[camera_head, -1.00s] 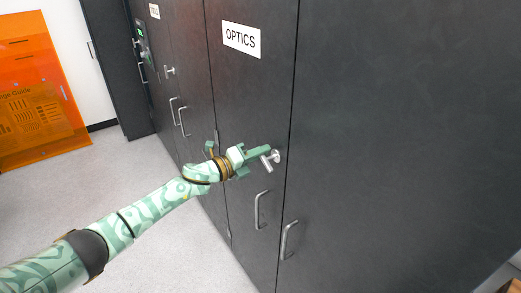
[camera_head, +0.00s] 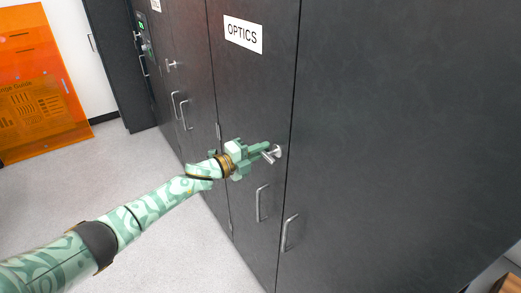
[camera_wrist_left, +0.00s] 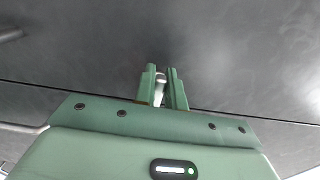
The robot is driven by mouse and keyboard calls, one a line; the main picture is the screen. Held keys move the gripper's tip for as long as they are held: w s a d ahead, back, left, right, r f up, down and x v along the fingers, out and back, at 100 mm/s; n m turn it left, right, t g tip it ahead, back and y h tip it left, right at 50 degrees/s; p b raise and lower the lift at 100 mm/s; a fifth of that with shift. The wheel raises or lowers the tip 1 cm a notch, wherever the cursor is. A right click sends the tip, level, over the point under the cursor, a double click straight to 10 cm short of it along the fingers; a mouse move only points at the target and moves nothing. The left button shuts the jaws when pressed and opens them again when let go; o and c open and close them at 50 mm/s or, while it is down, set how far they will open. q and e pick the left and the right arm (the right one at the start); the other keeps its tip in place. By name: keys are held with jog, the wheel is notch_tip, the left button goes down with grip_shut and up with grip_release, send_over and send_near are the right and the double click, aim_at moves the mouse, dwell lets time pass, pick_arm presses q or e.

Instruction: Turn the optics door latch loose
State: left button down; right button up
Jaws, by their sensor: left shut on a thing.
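The optics door (camera_head: 250,100) is a dark grey cabinet door with a white OPTICS label (camera_head: 243,34). Its latch (camera_head: 275,153) is a small silver turn handle near the door's right edge. My left gripper (camera_head: 266,150) is at the latch with its green fingers shut on the handle. In the left wrist view the latch (camera_wrist_left: 160,88) shows as a bright metal piece between the two fingertips (camera_wrist_left: 162,85). The fingers hide part of the handle. My right gripper is not in view.
Silver pull handles (camera_head: 262,203) and (camera_head: 289,233) stand out below the latch. Another latch (camera_head: 171,65) is on a door further left. An orange translucent panel (camera_head: 40,90) stands at the far left. The grey floor (camera_head: 110,185) is clear.

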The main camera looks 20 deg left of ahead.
pick_arm(q)
jog(key=c, duration=1.5)
grip_release()
jog(key=shift+o, duration=0.2)
jog(key=shift+s+a, duration=0.1)
jog(key=v, duration=1.6)
jog(key=shift+b, duration=0.35)
jog(key=shift+a+f, duration=0.1)
